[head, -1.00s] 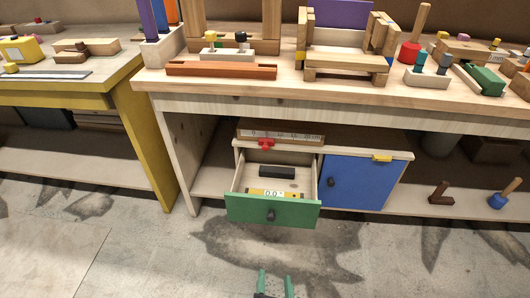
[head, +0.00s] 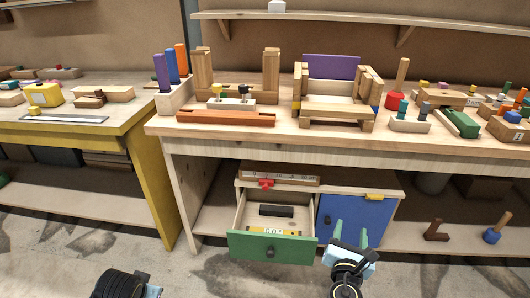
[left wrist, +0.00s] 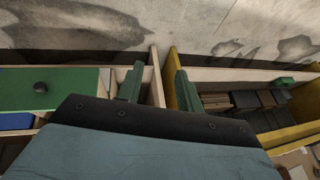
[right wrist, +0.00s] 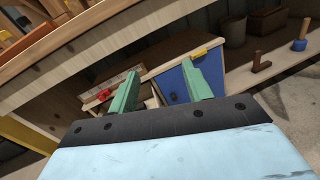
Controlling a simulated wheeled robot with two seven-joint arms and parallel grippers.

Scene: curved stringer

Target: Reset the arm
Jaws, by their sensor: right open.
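My right gripper (head: 350,233) is raised in front of the blue cabinet door (head: 362,215), at the right of the open green-fronted drawer (head: 272,247). Its green fingers are apart with nothing between them, as the right wrist view (right wrist: 160,72) also shows. My left arm shows only at the bottom left of the head view; its gripper is outside that view. In the left wrist view my left gripper (left wrist: 160,80) has its green fingers spread and empty, with the bench shelves and floor beyond.
The open drawer holds a dark block (head: 276,211) and a yellow level (head: 274,231). A red-handled tool (head: 266,184) lies on the cabinet top. The wooden workbench (head: 290,142) above carries several wooden parts. A yellow-legged table (head: 150,175) stands left.

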